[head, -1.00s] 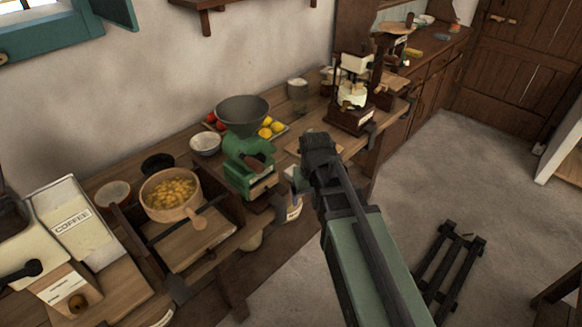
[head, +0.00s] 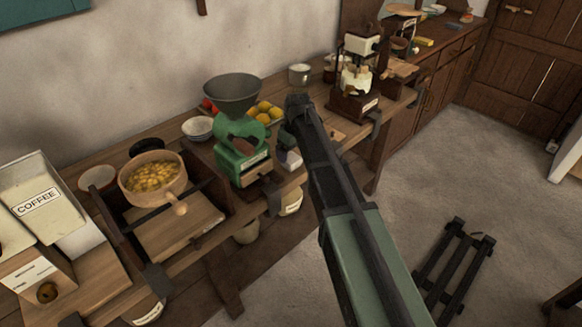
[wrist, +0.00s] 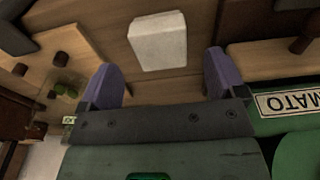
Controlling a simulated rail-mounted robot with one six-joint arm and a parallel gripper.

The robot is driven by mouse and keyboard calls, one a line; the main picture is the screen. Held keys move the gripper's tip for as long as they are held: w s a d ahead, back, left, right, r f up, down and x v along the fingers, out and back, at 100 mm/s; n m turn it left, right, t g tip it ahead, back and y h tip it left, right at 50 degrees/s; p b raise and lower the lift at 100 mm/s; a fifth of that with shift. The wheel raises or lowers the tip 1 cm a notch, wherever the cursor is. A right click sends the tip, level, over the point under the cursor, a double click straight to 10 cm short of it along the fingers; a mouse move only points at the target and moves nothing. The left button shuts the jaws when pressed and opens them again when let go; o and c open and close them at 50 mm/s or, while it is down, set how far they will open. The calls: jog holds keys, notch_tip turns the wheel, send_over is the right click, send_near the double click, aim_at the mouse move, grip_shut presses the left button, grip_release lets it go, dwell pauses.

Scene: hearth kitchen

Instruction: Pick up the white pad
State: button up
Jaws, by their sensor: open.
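The white pad (wrist: 158,41) is a small, pale, rounded block lying on the brown wooden surface in the upper middle of the wrist view. My gripper (wrist: 162,74) is open, its two purple fingers apart, with nothing between them. The pad is just beyond the fingertips in that picture, roughly in line with the gap. In the head view my gripper (head: 298,108) is over the worktop, just right of the green grinder (head: 240,150).
A green thing with a white label (wrist: 288,103) is close on the right of the wrist view. A wooden board (wrist: 58,50) with dark knobs is at left. In the head view, a wooden pan (head: 152,178) stands left of the grinder and a cream-and-brown machine (head: 357,80) stands right.

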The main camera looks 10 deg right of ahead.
aim_at(291, 158)
jog(key=f+b, duration=0.2)
jog(key=f, duration=0.1)
jog(key=f+b, duration=0.1)
jog(key=shift+w+a+f, duration=0.15)
jog(key=shift+w+f, duration=0.1)
jog(key=shift+f, duration=0.1)
jog(key=shift+r, duration=0.25)
jog(key=c, duration=1.1)
jog(key=shift+r, duration=0.1)
notch_tip(291, 158, up, 20)
jog(key=p, duration=2)
